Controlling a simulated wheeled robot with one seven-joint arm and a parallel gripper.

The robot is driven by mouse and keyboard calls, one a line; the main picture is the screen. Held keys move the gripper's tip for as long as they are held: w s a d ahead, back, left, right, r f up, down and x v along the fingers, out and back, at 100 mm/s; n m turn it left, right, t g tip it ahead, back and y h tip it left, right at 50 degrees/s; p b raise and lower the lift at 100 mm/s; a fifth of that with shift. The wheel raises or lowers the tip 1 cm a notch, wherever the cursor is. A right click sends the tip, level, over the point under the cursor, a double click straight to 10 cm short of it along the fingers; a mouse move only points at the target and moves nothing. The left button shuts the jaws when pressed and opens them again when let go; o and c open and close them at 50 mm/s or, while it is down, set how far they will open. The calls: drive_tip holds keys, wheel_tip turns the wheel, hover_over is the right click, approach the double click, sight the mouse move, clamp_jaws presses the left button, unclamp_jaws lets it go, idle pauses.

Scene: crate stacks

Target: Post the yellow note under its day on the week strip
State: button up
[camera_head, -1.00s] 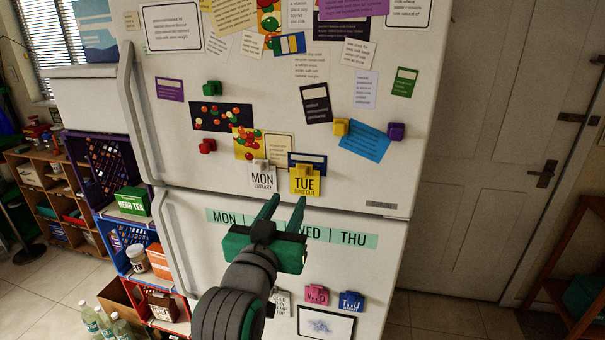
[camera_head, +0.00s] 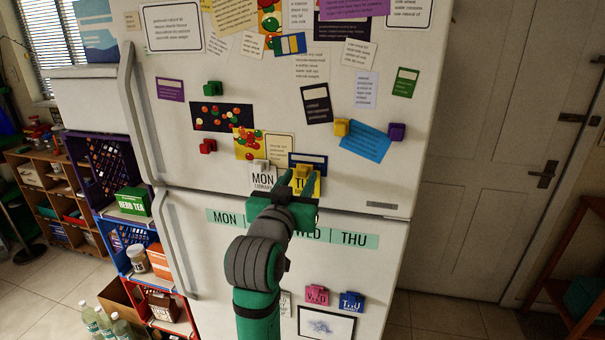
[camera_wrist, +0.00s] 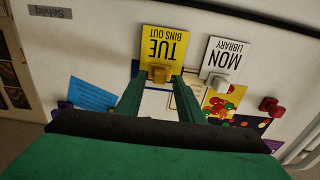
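The yellow note reading "TUE BINS OUT" (camera_head: 317,187) hangs on the upper fridge door, near its lower edge. It shows upside down in the wrist view (camera_wrist: 163,45), with a yellow clip (camera_wrist: 160,74) on it. My gripper (camera_head: 296,183) is in front of the note and hides part of it. In the wrist view my gripper (camera_wrist: 158,84) is open, its fingers on either side of the clip; I cannot tell whether they touch it. The green week strip (camera_head: 374,241) is on the lower door. MON, part of WED and THU show; my arm hides the TUE section.
A white "MON LIBRARY" note (camera_head: 263,181) hangs just left of the yellow note. The fridge handle (camera_head: 174,245) sticks out at left.

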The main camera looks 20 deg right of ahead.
drive_tip(key=shift+w+d, duration=0.3)
drive_tip(key=shift+w, duration=0.1)
drive_tip(key=shift+c, duration=0.2)
drive_tip(key=c, duration=0.8)
drive_tip(key=shift+o, duration=0.2)
drive_tip(key=shift+s+a, duration=0.45)
drive_tip(key=shift+a, duration=0.05)
drive_tip(key=shift+d+v, duration=0.2)
drive_tip(key=shift+v, duration=1.8)
